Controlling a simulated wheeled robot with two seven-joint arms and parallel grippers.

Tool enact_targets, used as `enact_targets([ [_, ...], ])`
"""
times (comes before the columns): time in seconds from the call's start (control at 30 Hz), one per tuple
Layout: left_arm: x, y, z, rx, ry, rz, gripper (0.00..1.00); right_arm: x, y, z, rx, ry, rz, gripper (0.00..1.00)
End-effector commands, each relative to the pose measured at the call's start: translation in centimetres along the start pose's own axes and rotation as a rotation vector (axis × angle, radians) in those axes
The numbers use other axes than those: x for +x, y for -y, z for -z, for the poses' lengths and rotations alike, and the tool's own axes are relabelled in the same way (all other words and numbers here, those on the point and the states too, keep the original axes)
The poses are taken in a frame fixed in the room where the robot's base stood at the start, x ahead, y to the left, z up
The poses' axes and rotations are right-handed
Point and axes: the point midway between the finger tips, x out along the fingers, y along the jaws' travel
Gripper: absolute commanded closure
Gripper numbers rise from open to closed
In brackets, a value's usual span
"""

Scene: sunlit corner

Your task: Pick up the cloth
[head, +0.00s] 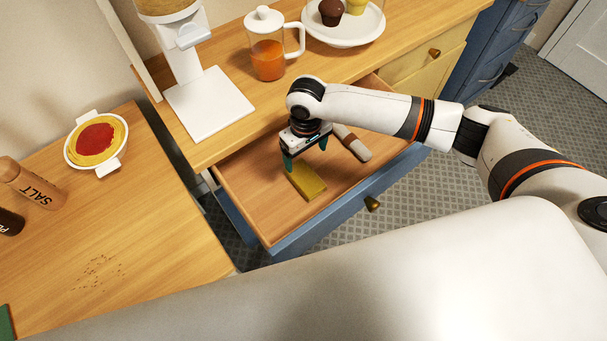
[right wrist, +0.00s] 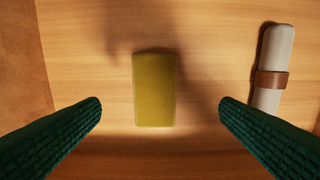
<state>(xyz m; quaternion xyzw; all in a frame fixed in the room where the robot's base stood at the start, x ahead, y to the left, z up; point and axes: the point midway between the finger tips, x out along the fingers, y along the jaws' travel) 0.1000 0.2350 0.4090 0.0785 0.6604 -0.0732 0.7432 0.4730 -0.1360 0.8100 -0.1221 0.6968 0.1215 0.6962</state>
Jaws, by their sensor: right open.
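A yellow rectangular block (head: 306,183) lies flat in the open drawer; I cannot tell if it is a folded cloth or a sponge. It is centred in the right wrist view (right wrist: 154,90). A pale rolled cloth with a brown band (head: 352,144) lies in the drawer to its right, also in the right wrist view (right wrist: 275,62). My right gripper (head: 306,158) is open and empty, pointing down over the yellow block. Its green fingertips (right wrist: 160,103) are apart, one on each side of the block, not touching it. My left gripper is not in view.
The drawer (head: 240,190) is pulled out below the wooden counter, its blue front with a brass knob (head: 372,204). On the counter stand a juice jug (head: 268,60), a white-based dispenser (head: 208,104) and a cupcake plate (head: 345,38). A table with a pasta dish (head: 97,142) is at left.

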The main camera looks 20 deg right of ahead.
Motion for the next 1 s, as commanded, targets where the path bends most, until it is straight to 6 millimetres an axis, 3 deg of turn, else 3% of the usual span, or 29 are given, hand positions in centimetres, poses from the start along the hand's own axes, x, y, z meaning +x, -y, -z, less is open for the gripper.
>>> enact_targets([
  [0.1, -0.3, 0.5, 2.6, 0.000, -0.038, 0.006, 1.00, 2.1, -0.1, 0.0, -0.001, -0.001, 0.001, 0.15],
  [0.23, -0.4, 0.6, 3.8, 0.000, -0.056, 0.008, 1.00, 3.7, -0.1, 0.0, -0.001, -0.001, 0.000, 0.15],
  [0.43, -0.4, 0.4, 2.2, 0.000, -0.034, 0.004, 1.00, 5.2, -0.3, 0.0, -0.002, -0.001, 0.000, 0.15],
  [0.6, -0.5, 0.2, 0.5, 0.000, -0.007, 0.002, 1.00, 7.8, -0.8, -0.1, -0.002, 0.001, 0.001, 0.15],
  [0.73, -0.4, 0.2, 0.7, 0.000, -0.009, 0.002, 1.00, 9.1, -0.7, -0.1, -0.001, 0.002, 0.001, 0.15],
  [1.0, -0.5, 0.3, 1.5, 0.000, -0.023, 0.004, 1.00, 9.4, -0.7, -0.1, -0.002, 0.002, 0.000, 0.15],
])
